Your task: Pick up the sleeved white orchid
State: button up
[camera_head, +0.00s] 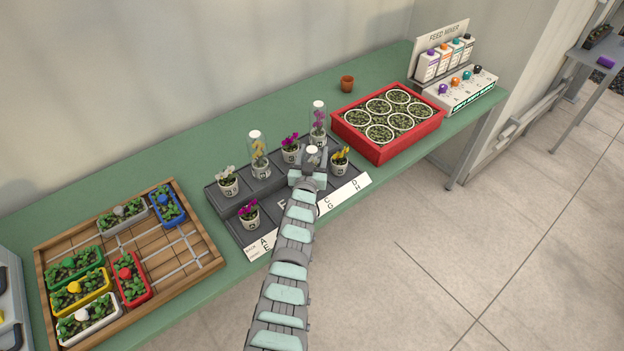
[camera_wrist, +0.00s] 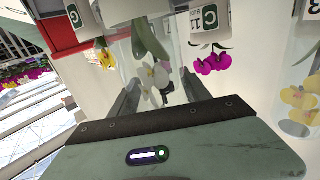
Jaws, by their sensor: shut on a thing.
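The sleeved white orchid shows in the wrist view as white blooms (camera_wrist: 155,75) inside a clear sleeve, between the two fingers of my gripper (camera_wrist: 160,92). The picture there is upside down, with pots at the top. My gripper is shut on the sleeve. In the head view my gripper (camera_head: 310,167) is over the front right part of the dark tray (camera_head: 225,205), with a pale rounded top (camera_head: 312,152) showing at it. My arm hides most of the plant there. I cannot tell whether its pot is clear of the tray.
Close by stand a yellow orchid (camera_head: 340,161), a magenta orchid (camera_head: 291,152), a sleeved magenta orchid (camera_head: 318,122) and a sleeved yellow orchid (camera_head: 259,155). An unsleeved white orchid (camera_head: 228,182) is at left. A red crate (camera_head: 388,152) borders the tray's right. Green bench (camera_head: 190,150) is clear behind.

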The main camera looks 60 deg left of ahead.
grip_shut()
jog(key=shift+r, duration=0.15)
